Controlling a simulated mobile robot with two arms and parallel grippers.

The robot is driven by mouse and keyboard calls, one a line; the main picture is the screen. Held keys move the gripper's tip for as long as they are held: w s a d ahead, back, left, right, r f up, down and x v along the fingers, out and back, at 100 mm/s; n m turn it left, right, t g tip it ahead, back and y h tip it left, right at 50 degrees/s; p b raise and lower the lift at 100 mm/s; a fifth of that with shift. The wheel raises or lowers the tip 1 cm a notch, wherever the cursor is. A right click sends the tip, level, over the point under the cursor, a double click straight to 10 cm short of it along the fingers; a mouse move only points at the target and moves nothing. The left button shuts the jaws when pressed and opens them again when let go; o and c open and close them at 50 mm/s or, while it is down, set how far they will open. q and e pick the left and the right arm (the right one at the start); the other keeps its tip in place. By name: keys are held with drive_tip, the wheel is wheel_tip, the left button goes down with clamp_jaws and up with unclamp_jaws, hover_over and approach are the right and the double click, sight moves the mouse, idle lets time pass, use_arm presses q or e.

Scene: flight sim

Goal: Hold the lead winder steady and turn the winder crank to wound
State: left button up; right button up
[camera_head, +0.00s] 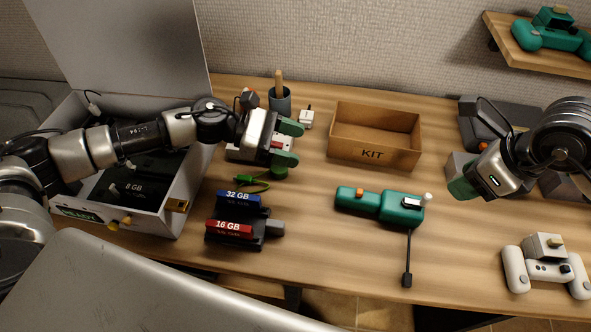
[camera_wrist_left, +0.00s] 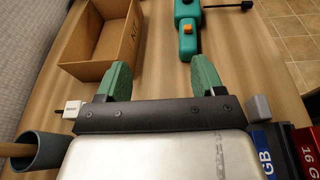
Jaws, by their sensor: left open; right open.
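The lead winder (camera_head: 380,205) looks to be the green two-part case lying on the table at centre right, with an orange button on its left part. It also shows at the top of the left wrist view (camera_wrist_left: 188,30). A small pale knob at its right end (camera_head: 427,197) appears to be the crank. A black lead (camera_head: 408,250) runs from the case toward the table's front edge. My left gripper (camera_head: 290,143) is open and empty, left of and behind the winder. My right gripper (camera_head: 461,187) is open, above and right of the winder, apart from it; its fingers are partly hidden.
An open KIT box (camera_head: 372,155) stands behind the winder. Red and blue memory modules (camera_head: 232,215) sit in a dark holder at left. A white controller (camera_head: 545,268) lies at front right. A cup (camera_head: 280,100) stands at the back. Table around the winder is clear.

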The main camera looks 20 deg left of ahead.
use_arm(q)
drive_tip(key=g+y, duration=0.1)
drive_tip(key=g, duration=0.1)
approach(341, 194)
drive_tip(key=shift+m, duration=0.3)
drive_tip(key=x, duration=0.7)
drive_tip(key=f+x, duration=0.1)
drive_tip(key=x, duration=0.2)
drive_tip(key=shift+w+f, duration=0.1)
drive_tip(key=shift+w, duration=0.3)
drive_tip(key=c, duration=1.1)
